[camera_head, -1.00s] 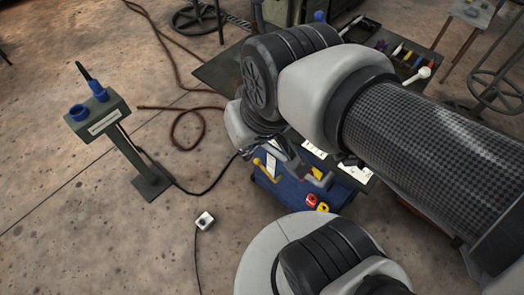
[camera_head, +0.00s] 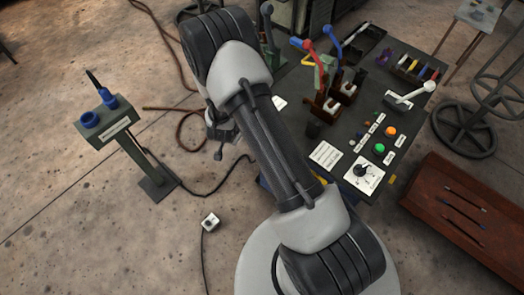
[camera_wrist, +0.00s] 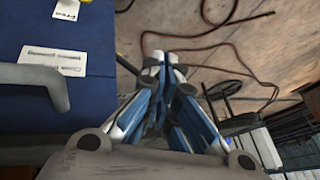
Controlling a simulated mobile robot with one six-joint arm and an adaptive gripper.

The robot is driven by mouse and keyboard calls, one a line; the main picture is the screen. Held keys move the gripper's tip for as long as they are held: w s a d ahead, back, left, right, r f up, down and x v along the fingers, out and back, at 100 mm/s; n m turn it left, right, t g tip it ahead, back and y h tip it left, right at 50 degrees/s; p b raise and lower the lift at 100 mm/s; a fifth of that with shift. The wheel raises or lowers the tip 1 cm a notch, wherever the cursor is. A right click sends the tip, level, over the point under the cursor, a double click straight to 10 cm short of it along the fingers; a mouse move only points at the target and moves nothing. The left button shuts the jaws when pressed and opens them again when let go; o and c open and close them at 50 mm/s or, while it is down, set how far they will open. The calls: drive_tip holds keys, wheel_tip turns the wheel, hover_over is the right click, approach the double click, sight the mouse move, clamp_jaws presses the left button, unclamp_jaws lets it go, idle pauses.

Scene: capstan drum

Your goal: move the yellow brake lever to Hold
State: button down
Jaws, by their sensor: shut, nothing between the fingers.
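My gripper (camera_wrist: 167,80) shows in the wrist view with its fingers together and nothing between them. It is to the right of a blue panel (camera_wrist: 95,30), apart from it, with the floor beyond. A small label (camera_wrist: 68,10), seemingly reading "Free", and a larger white label (camera_wrist: 52,60) are on the panel. A grey handle (camera_wrist: 45,78) crosses the panel's lower left. I cannot make out the yellow brake lever clearly in either current view. In the head view my arm covers most of the blue cabinet, and my gripper is largely hidden by my wrist.
A dark control table (camera_head: 325,130) carries red (camera_head: 315,62) and blue (camera_head: 333,47) levers, buttons and a dial (camera_head: 362,172). A reddish-brown bench (camera_head: 460,215) is at right.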

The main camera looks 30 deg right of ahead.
drive_tip(key=s+d+f+m+h, duration=0.1)
drive_tip(key=s+d+f, duration=0.15)
drive_tip(key=f, duration=0.25)
drive_tip(key=s+d+f+m+g+h+p, duration=0.1)
drive_tip(key=s+d+f, duration=0.1)
drive_tip(key=s+f, duration=0.25)
drive_tip(key=s+d+f+m+h, duration=0.1)
drive_tip(key=s+d+f, duration=0.1)
drive_tip(key=f, duration=0.3)
drive_tip(key=b+x, duration=0.1)
drive_tip(key=x, duration=0.2)
drive_tip(key=b+x, duration=0.1)
drive_tip(key=x, duration=0.2)
drive_tip(key=b+x, duration=0.1)
drive_tip(key=x, duration=0.3)
drive_tip(key=shift+s+d, duration=0.25)
drive_tip(key=shift+s, duration=0.1)
drive_tip(key=shift+r, duration=0.1)
drive_tip(key=shift+b, duration=0.3)
